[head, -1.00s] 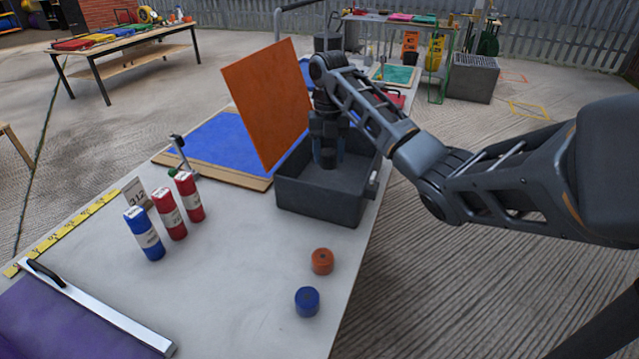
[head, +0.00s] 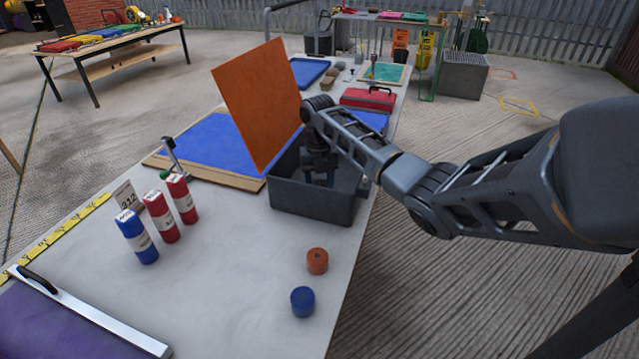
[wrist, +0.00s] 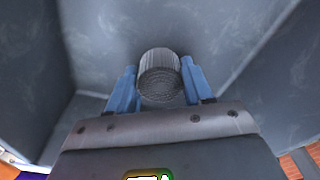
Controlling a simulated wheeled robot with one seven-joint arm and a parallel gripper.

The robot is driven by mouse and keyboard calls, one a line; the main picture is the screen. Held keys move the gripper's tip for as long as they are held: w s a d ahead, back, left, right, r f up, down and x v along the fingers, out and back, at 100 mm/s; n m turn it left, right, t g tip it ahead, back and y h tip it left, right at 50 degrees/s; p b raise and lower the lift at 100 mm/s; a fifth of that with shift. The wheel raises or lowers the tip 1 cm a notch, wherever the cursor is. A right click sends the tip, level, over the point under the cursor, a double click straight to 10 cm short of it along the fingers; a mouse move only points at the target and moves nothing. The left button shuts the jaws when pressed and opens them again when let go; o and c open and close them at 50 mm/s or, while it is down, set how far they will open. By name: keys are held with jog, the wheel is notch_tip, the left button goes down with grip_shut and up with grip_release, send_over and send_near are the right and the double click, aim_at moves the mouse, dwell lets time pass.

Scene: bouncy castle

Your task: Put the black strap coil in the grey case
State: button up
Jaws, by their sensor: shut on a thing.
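The grey case (head: 312,206) stands open near the right edge of the long table. My gripper (head: 320,178) reaches down inside it, its fingers partly hidden by the near wall. In the wrist view my gripper (wrist: 159,82) has two blue fingers shut on the black strap coil (wrist: 159,76), a ribbed dark grey cylinder. The case's grey inner walls and floor (wrist: 100,60) surround it there. I cannot tell whether the coil touches the floor. The coil is not visible in the head view.
An upright orange panel (head: 257,103) rises just left of the case. An orange coil (head: 317,261) and a blue coil (head: 302,301) sit in front of it. Red and blue cylinders (head: 162,216) stand to the left. A red toolbox (head: 367,99) lies behind.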

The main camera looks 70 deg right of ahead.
aim_at(319, 180)
jog(key=shift+f, duration=0.15)
jog(key=o, duration=1.1)
jog(key=shift+o, duration=0.2)
notch_tip(319, 180, up, 12)
jog(key=shift+w+d, duration=0.3)
jog(key=shift+d, duration=0.1)
